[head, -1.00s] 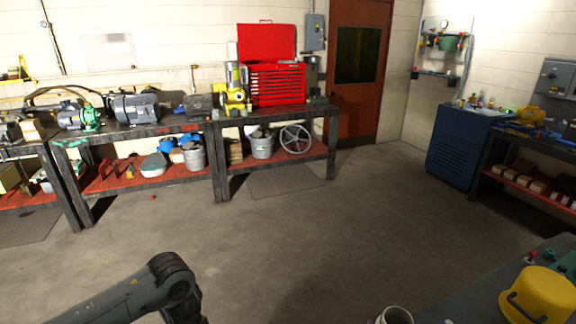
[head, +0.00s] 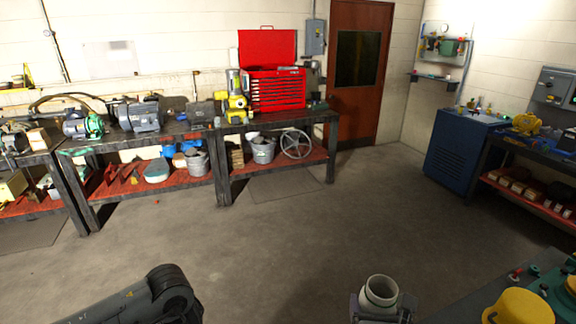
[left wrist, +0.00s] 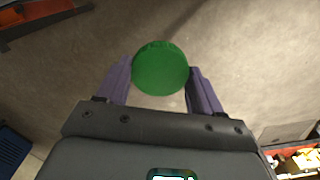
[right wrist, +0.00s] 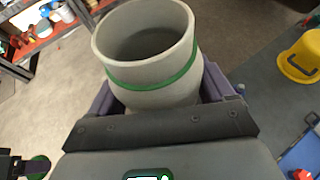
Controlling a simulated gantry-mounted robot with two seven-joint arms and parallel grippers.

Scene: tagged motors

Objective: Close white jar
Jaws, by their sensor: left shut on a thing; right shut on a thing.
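The white jar (head: 379,293) is open at the top and stands upright at the bottom of the head view. In the right wrist view the jar (right wrist: 150,98) shows a green band and an empty-looking inside. My right gripper (right wrist: 160,95) is shut on the jar's lower body. My left gripper (left wrist: 160,75) is shut on a round green lid (left wrist: 160,68), held over the floor. The lid also shows at the lower left of the right wrist view (right wrist: 38,166), apart from the jar. The left fingers are out of the head view.
A yellow lidded container (head: 519,307) stands on the grey table at the lower right, near the jar. Workbenches with motors (head: 138,116) and a red toolbox (head: 277,88) line the far wall. The floor (head: 270,240) between is clear.

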